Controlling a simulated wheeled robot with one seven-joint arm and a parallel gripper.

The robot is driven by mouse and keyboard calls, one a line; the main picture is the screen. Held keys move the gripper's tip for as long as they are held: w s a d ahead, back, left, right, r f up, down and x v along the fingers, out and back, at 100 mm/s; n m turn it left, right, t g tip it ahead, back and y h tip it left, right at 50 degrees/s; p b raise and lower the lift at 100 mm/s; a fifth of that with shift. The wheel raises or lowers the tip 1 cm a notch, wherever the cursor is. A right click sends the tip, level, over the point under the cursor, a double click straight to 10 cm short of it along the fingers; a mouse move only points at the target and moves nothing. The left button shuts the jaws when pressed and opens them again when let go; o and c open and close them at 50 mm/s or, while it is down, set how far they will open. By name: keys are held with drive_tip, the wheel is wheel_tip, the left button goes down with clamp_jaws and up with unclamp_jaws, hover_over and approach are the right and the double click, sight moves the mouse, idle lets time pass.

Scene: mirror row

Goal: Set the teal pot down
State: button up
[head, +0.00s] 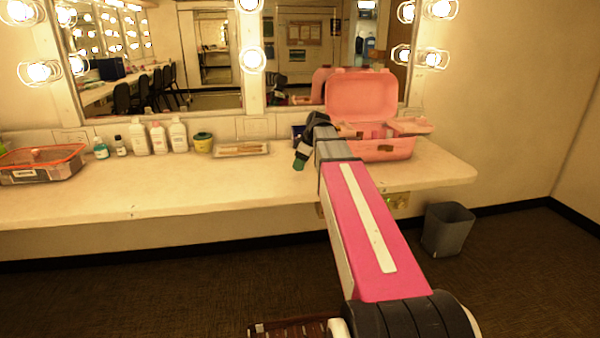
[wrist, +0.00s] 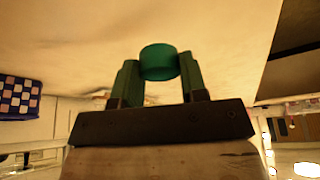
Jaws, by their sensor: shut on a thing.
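The teal pot (wrist: 159,62) is a small round teal piece, held between the two green fingers of my gripper (wrist: 160,80) in the wrist view. The fingers are shut on its sides. In the head view my gripper (head: 299,163) hangs over the pale counter (head: 230,178), left of the pink case. There the green fingertips and the pot blend together, and I cannot tell them apart. I cannot tell whether the pot touches the counter.
An open pink case (head: 385,148) stands right of my arm. A tray (head: 241,149), a yellow tub (head: 203,143) and several bottles (head: 158,138) line the mirror. A red-rimmed box (head: 40,165) is far left. A blue checkered thing (wrist: 20,97) shows in the wrist view. The front counter is clear.

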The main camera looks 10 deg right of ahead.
drive_tip(key=shift+f, duration=1.85)
drive_tip(key=shift+f, duration=0.1)
drive_tip(key=o, duration=1)
drive_tip(key=v, duration=1.2)
drive_tip(key=shift+a, duration=0.1)
